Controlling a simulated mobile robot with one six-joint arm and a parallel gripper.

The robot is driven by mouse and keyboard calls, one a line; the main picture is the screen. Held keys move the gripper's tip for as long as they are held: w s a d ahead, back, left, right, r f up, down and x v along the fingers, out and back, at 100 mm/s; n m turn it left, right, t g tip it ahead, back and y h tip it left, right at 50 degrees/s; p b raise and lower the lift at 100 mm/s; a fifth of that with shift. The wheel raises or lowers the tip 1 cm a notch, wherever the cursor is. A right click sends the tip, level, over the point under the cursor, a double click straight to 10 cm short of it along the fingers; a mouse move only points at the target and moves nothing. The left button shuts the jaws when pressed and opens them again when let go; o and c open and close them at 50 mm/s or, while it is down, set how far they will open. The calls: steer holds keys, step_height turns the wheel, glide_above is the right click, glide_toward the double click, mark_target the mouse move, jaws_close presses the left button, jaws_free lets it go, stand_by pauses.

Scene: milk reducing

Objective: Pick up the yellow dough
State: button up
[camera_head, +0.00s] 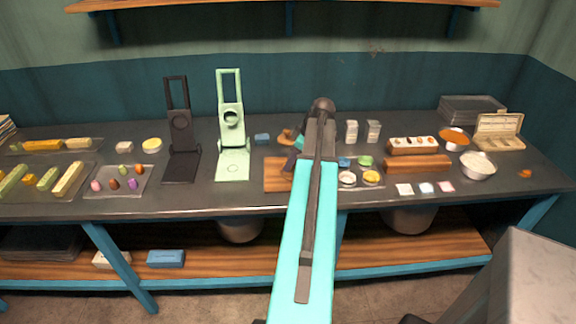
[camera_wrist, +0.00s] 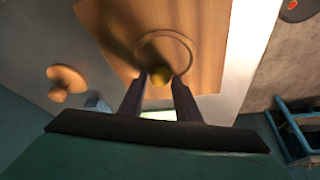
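In the head view the board (camera_head: 275,176) is on the table, partly behind my arm.
A wooden knob-like tool (camera_wrist: 66,82) stands left of the board. In the head view a pale green press (camera_head: 232,125) and a black press (camera_head: 180,135) stand to the left. Small dishes, a wooden block (camera_head: 418,164) and a white bowl (camera_head: 478,166) are to the right.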

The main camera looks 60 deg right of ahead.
steer(key=shift+w+f, duration=0.25)
steer(key=shift+f, duration=0.3)
steer(key=c, duration=0.6)
